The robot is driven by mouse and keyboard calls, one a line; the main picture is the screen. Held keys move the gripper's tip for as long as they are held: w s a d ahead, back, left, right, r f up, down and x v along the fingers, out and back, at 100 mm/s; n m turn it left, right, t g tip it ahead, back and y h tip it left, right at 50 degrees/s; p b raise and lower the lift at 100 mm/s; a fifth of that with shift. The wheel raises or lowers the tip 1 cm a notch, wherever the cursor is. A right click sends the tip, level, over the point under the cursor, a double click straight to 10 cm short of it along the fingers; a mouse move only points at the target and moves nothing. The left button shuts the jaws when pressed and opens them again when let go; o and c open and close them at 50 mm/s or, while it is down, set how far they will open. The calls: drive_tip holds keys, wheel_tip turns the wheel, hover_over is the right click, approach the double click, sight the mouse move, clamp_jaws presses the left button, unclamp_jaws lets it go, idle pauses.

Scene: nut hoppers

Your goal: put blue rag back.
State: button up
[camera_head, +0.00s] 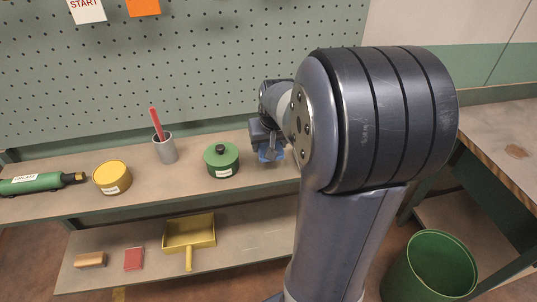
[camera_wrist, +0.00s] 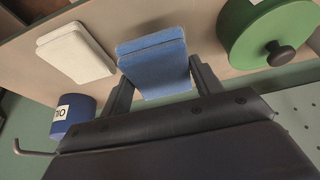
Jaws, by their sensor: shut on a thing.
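The blue rag (camera_wrist: 154,62) is a folded pad in the wrist view. My gripper (camera_wrist: 162,80) has one finger on each side of it and is shut on it. In the head view my gripper (camera_head: 265,146) is over the upper shelf, just right of the green lidded tin (camera_head: 222,163), with a bit of the blue rag (camera_head: 270,155) showing below it. Most of the rag is hidden there by my gripper and arm. I cannot tell whether the rag touches the shelf.
In the wrist view a white folded cloth (camera_wrist: 75,53) and a labelled blue container (camera_wrist: 70,118) are left of the rag; the green tin (camera_wrist: 265,25) is right. A grey cup (camera_head: 165,150) and yellow tin (camera_head: 112,179) stand on the upper shelf (camera_head: 75,203). A yellow dustpan (camera_head: 188,233) lies below.

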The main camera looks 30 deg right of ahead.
sight(270, 165)
drive_tip(key=shift+f, duration=2.3)
drive_tip(key=shift+f, duration=0.2)
drive_tip(key=o, duration=0.9)
drive_tip(key=shift+r, duration=0.2)
drive_tip(key=shift+r, duration=0.2)
drive_tip(key=v, duration=1.1)
drive_tip(key=shift+s+a+r, duration=0.1)
drive_tip(key=shift+s+r, duration=0.05)
drive_tip(key=shift+r, duration=0.15)
